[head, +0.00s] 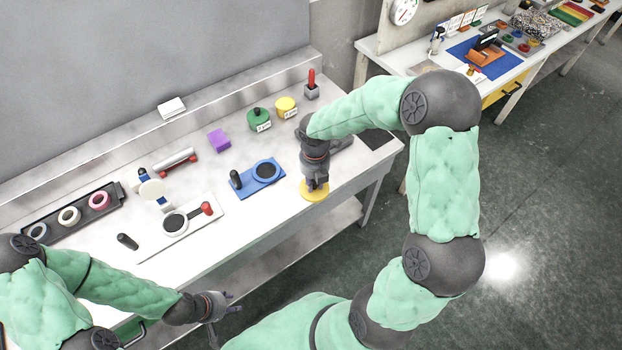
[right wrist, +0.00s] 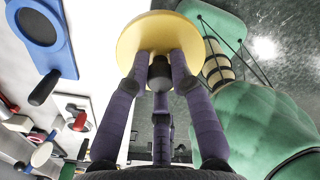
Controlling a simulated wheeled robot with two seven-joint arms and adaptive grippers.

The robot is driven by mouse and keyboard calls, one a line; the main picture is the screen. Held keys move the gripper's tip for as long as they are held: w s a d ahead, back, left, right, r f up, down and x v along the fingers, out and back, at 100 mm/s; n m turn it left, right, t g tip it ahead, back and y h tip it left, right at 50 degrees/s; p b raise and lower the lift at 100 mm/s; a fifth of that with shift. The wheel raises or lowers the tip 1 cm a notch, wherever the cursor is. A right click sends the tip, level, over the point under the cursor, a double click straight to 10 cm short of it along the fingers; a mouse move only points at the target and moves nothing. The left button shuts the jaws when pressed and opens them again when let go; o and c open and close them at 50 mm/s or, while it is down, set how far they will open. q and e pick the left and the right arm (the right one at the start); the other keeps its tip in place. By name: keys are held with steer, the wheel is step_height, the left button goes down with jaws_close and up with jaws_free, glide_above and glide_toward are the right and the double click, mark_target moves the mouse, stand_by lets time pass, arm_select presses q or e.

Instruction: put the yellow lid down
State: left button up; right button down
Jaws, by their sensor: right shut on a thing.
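The yellow lid (head: 315,193) is a round disc with a dark knob, near the front edge of the white bench. My right gripper (head: 316,183) is above it, shut on its knob. In the right wrist view the lid (right wrist: 138,36) shows beyond the fingers, which close around the dark knob. I cannot tell whether the lid touches the bench or hangs just over it. My left gripper (head: 230,302) is open and empty, in front of the bench at the lower middle.
A blue plate with a black disc (head: 264,171) lies left of the lid. A yellow pot (head: 286,106), a green pot (head: 259,121) and a purple block (head: 218,140) stand farther back. A white board (head: 192,231) and a dark tray of rings (head: 78,232) lie left.

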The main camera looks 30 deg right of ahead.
steer(key=w+d+f, duration=0.1)
steer(key=w+f, duration=0.2)
steer(key=w+d+f+b, duration=0.1)
steer(key=w+f, duration=0.1)
steer(key=w, duration=0.2)
steer(key=w+d+f+b, duration=0.1)
steer(key=w+d+f, duration=0.1)
steer(key=w+f, duration=0.1)
steer(key=shift+w+d+f, duration=0.1)
steer(key=shift+w+f, duration=0.25)
steer(key=shift+w, duration=0.2)
steer(key=shift+w+d+f, duration=0.1)
steer(key=shift+w+f, duration=0.1)
steer(key=shift+f, duration=0.1)
steer(key=shift+f+b, duration=0.5)
steer(key=shift+f, duration=1.05)
steer(key=shift+f, duration=0.1)
steer(key=c, duration=1.1)
jaws_free()
steer(key=shift+o, duration=0.2)
step_height(320, 180, up, 12)
steer(key=p, duration=0.2)
